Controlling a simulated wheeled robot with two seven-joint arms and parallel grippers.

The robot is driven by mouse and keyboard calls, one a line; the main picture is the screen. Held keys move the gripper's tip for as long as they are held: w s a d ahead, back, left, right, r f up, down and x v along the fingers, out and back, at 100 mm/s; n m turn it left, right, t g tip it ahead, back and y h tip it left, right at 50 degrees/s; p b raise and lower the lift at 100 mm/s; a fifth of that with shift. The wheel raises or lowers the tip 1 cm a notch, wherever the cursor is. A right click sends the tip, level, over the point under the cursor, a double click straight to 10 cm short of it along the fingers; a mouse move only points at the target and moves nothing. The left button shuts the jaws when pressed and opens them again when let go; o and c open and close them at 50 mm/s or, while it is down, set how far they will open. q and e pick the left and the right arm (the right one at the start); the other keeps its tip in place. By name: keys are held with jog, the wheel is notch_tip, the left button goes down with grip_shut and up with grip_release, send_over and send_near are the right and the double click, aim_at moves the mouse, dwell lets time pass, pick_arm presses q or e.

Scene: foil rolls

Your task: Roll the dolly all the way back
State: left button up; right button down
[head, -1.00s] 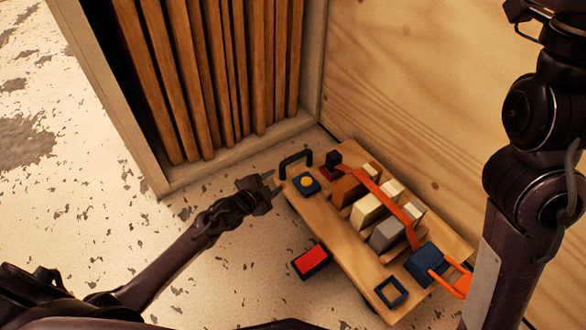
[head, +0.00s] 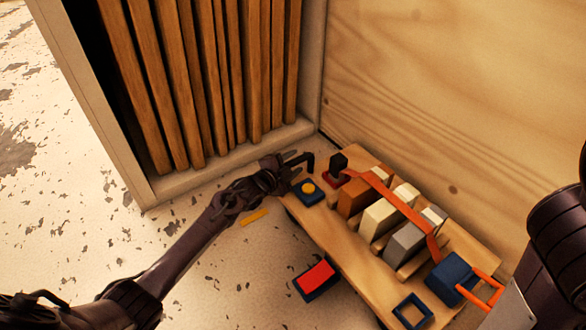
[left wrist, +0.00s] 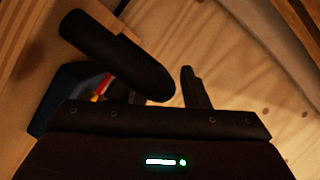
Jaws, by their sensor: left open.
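The dolly (head: 345,258) is a flat wooden board loaded with blocks, standing on the floor beside the plywood wall. A black handle (head: 309,163) rises at its far left end. My left gripper (head: 296,160) is open at this handle, its fingers close around or beside it; I cannot tell whether they touch. In the left wrist view a thick dark rounded bar, apparently the handle (left wrist: 115,55), crosses in front of the gripper and partly hides it. My right arm shows at the right edge; its gripper is out of view.
A blue tile with a yellow button (head: 309,192) lies near the handle. An orange strap (head: 395,198) crosses the blocks. A red and blue block (head: 316,277) is beside the dolly, and a yellow strip (head: 254,217) is on the floor. A slatted cabinet (head: 215,90) stands behind.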

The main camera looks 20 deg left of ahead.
pick_arm(q)
jog(key=shift+w, duration=0.15)
grip_shut()
jog(key=shift+d, duration=0.1)
